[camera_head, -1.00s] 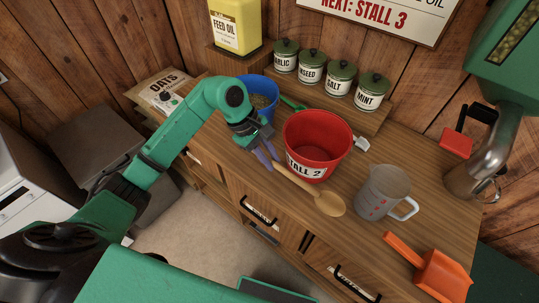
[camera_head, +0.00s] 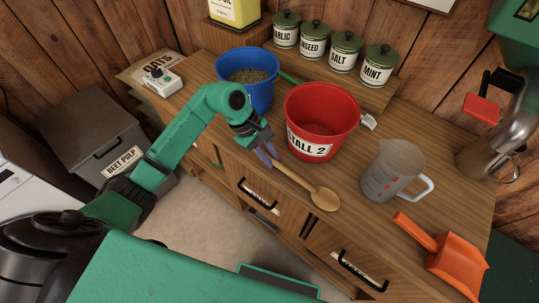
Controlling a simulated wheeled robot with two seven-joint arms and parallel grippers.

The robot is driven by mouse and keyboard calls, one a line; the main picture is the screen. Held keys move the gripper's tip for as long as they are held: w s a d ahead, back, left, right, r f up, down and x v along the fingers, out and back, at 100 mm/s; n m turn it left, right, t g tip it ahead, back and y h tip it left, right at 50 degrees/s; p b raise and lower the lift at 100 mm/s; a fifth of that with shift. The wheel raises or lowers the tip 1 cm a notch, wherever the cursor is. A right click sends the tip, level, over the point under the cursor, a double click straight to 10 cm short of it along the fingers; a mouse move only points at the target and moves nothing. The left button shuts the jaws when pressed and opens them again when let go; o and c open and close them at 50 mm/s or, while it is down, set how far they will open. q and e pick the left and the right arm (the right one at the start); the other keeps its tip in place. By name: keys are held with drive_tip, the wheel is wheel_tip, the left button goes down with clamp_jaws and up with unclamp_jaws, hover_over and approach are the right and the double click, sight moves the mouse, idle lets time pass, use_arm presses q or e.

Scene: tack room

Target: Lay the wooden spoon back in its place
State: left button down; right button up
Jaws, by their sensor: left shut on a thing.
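The wooden spoon (camera_head: 312,192) lies along the front edge of the wooden counter, in front of the red bucket (camera_head: 318,115) marked STALL 2. Its bowl points right and its handle runs up and left to my left gripper (camera_head: 265,156). My left gripper is shut on the handle's end, with purple fingertips. I cannot tell whether the spoon touches the counter. My right gripper is not in view.
A blue bucket (camera_head: 248,70) of feed stands behind my left arm. A measuring jug (camera_head: 393,172) and an orange scoop (camera_head: 450,258) are to the right. Labelled jars (camera_head: 343,52) line a back shelf. Drawers with black handles sit below the front edge.

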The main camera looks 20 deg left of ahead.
use_arm(q)
drive_tip(key=c, duration=0.7)
unclamp_jaws()
drive_tip(key=b+v, duration=0.3)
drive_tip(key=v, duration=1.1)
drive_tip(key=shift+a+r, duration=0.2)
drive_tip(key=shift+r, duration=0.1)
wheel_tip(320, 180, up, 8)
drive_tip(key=p, duration=0.5)
drive_tip(key=shift+p, duration=0.4)
